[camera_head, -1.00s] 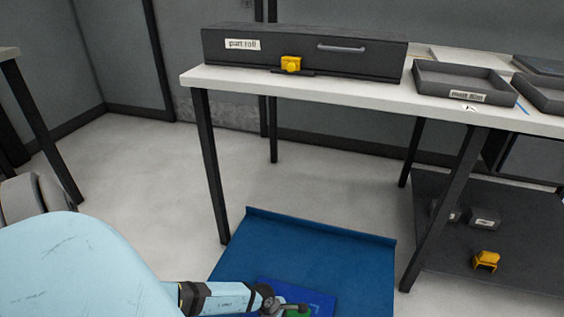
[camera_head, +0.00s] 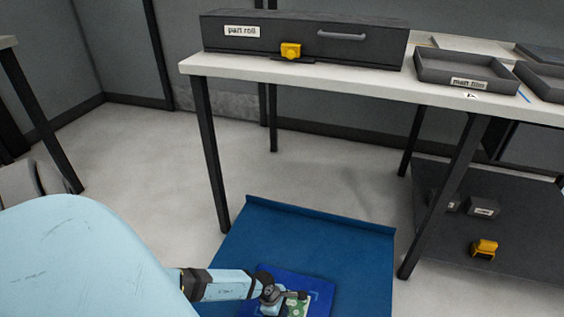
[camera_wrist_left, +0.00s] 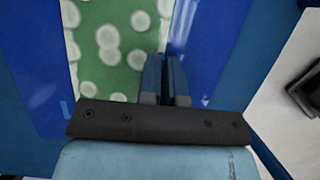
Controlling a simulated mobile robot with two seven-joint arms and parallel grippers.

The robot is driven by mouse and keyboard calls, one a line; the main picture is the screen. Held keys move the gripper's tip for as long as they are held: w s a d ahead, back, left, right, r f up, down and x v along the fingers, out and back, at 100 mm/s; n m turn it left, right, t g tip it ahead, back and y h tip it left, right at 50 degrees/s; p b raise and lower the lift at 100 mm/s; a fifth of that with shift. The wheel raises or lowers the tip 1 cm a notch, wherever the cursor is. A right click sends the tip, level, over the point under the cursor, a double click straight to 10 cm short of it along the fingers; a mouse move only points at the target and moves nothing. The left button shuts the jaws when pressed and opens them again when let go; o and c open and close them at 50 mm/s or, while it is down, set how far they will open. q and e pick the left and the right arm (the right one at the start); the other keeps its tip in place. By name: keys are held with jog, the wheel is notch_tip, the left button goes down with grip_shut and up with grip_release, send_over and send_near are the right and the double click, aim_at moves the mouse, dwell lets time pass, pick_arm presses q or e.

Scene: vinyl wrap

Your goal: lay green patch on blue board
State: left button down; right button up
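The blue board (camera_head: 322,291) lies on a darker blue mat low in the head view; it also shows in the left wrist view (camera_wrist_left: 205,50). The green patch (camera_head: 299,304) lies over the board, its long edges running roughly along the board's in the left wrist view (camera_wrist_left: 110,45). Round pale spots cover it. My left gripper (camera_wrist_left: 165,75) is at the patch's right edge there, its fingers close together with that edge seemingly between them; the tips' contact is hidden. In the head view the left gripper (camera_head: 283,296) is over the patch. My right gripper is out of view.
The blue mat (camera_head: 300,240) has a raised back edge. Behind it stands a white table (camera_head: 300,72) with a part roll box (camera_head: 300,38) and a main film tray (camera_head: 465,75). A dark lower shelf (camera_head: 520,225) holds a yellow object (camera_head: 484,248). Floor left of the mat is clear.

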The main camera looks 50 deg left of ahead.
pick_arm(q)
jog(key=c, duration=1.2)
grip_release()
jog(key=shift+f, duration=0.1)
jog(key=shift+p+v, duration=0.75)
jog(key=shift+v, duration=0.35)
jog(key=p+v, duration=0.5)
jog(key=v, duration=0.6)
jog(key=shift+a+r, duration=0.15)
jog(key=shift+r, duration=0.15)
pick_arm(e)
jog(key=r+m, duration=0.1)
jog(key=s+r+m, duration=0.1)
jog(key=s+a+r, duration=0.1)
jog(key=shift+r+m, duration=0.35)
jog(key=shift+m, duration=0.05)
